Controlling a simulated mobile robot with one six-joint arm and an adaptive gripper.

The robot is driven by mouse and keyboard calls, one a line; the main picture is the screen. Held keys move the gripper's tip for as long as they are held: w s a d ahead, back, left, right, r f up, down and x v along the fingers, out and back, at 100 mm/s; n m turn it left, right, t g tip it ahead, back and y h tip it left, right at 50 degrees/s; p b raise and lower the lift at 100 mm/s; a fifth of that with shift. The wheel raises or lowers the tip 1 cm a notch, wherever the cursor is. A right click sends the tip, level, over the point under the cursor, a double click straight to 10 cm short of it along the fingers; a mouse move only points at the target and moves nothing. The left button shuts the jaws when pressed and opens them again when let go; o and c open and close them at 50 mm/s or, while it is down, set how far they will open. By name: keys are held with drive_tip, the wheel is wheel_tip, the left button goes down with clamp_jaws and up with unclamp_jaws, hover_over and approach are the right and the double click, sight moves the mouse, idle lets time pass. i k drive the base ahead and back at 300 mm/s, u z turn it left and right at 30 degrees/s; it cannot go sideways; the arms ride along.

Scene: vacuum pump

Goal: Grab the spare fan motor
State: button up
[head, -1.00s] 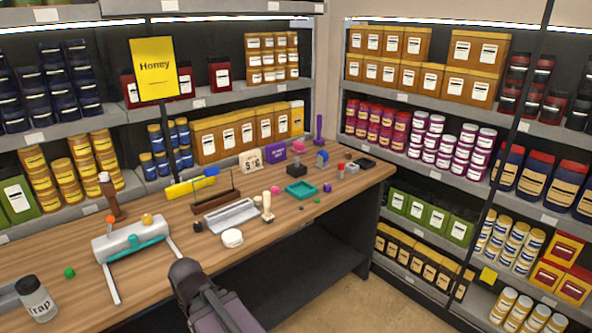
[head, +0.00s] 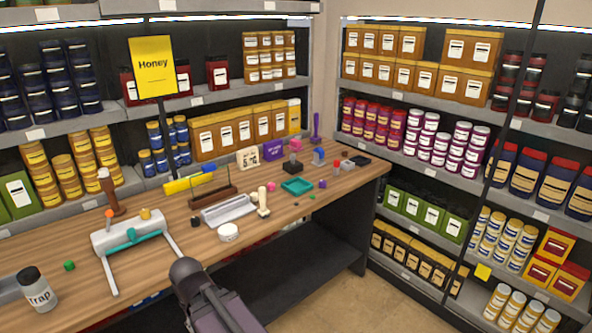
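I cannot tell for certain which item on the wooden workbench (head: 160,215) is the spare fan motor. A white frame with a teal bar (head: 128,236) stands at the left. A dark part of my own arm rises at the bottom centre, in front of the bench edge. My gripper's fingers do not show.
A jar labelled Trap (head: 37,288) stands at the bench's left front. A yellow Honey sign (head: 153,66) hangs behind. Stocked shelves (head: 425,164) line the back and right. Bare floor (head: 375,295) lies right of the bench, and the bench front has clear stretches.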

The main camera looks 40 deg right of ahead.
sight(292, 166)
drive_tip(key=u, duration=0.1)
drive_tip(key=k, duration=0.95)
drive_tip(key=z, duration=1.9)
drive_tip(key=i, duration=1.8)
